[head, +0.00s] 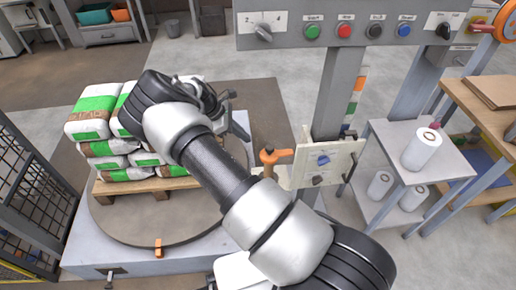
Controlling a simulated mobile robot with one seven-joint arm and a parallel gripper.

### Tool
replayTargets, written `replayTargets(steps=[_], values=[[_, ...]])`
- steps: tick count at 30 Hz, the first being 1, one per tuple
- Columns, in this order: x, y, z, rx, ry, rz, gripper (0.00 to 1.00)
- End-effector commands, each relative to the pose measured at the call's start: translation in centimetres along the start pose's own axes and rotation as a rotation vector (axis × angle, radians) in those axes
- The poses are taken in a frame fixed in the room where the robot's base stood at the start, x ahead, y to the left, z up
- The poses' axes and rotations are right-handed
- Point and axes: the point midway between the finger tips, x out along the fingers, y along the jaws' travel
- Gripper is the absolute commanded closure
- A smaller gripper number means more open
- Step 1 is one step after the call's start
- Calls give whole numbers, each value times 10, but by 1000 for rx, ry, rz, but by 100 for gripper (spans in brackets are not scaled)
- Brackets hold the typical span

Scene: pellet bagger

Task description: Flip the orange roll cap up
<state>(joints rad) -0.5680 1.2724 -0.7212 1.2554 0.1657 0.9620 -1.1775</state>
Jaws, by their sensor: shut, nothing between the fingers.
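The orange roll cap (272,157) shows just right of my forearm, near the middle of the head view. It is a rounded orange piece with an arm reaching right towards a pale panel, and its lower part is hidden by my arm. My gripper (228,96) is partly hidden behind my wrist, up and to the left of the cap. It is shut and empty, and appears apart from the cap.
A pale panel with knobs (326,163) stands right of the cap, beside a grey post (338,90). A control box (350,25) hangs above. Stacked bags (97,112) sit on a pallet at left. A side table (440,160) holds white rolls.

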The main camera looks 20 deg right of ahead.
Motion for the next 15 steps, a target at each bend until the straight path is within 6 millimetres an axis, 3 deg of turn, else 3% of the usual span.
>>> replayTargets(steps=[8, 15], values=[[5, 0, 0, 2, 0, -2, 100], [42, -1, 0, 2, -4, -3, 100]])
